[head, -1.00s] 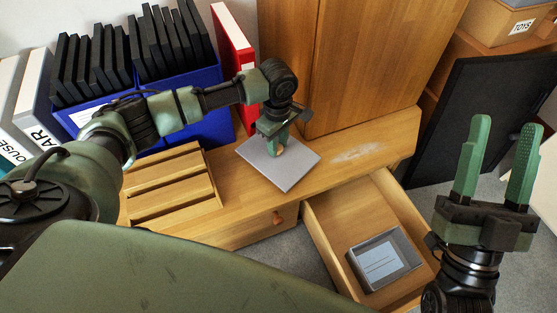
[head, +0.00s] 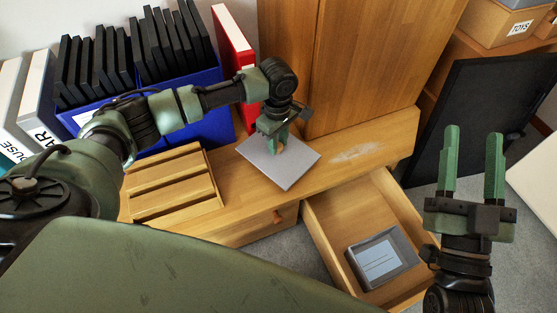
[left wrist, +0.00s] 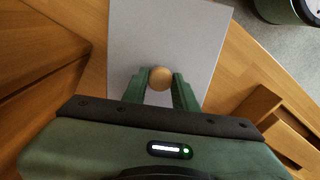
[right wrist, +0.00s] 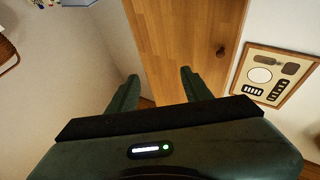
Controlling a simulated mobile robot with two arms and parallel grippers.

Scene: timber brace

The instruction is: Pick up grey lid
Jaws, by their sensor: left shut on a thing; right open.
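The grey lid (head: 285,172) is a flat square plate lying on the wooden bench top, with a round wooden knob at its middle. The lid also shows in the left wrist view (left wrist: 168,35), with the knob (left wrist: 160,78) between the fingers. My left gripper (head: 275,146) points down at the lid and is shut on the knob. The lid looks flat on the bench; I cannot tell if any gap lies under it. My right gripper (head: 474,165) is open and empty, raised at the right; its open fingers also show in the right wrist view (right wrist: 160,85).
An open drawer (head: 331,216) below the bench holds a grey box (head: 383,258). A slatted wooden rack (head: 172,185) stands left of the lid. Blue holders (head: 210,123) with black files and a red binder (head: 234,40) stand behind. A wooden cabinet (head: 360,60) rises behind right.

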